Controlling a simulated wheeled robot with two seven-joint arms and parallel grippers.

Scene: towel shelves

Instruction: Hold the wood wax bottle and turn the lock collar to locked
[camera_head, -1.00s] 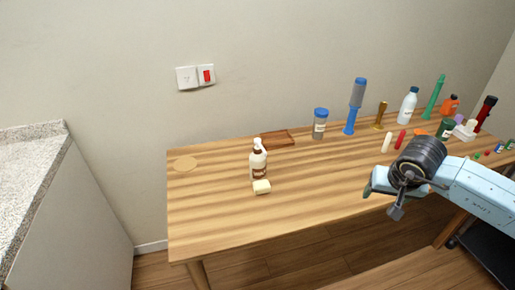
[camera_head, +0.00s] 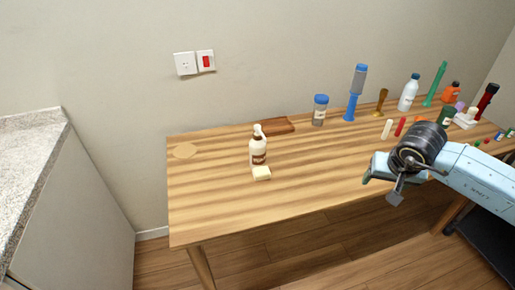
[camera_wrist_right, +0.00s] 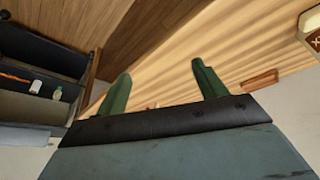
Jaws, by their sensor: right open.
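The wood wax bottle (camera_head: 258,150), white with a brown label band and a white pump-like top, stands upright on the wooden table (camera_head: 215,205), left of its middle. Its lock collar is too small to read in the head view. My right gripper (camera_head: 372,172) is open and empty over the table's front right part, well to the right of the bottle and apart from it. In the right wrist view its two green fingers (camera_wrist_right: 160,88) stand wide apart with nothing gripped. My left gripper is not in view.
A cream block (camera_head: 262,173) lies just in front of the bottle. A brown tray (camera_head: 278,126) lies behind it. A blue-capped jar (camera_head: 320,110) and several bottles and tools stand along the back right. The table's left part is mostly clear.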

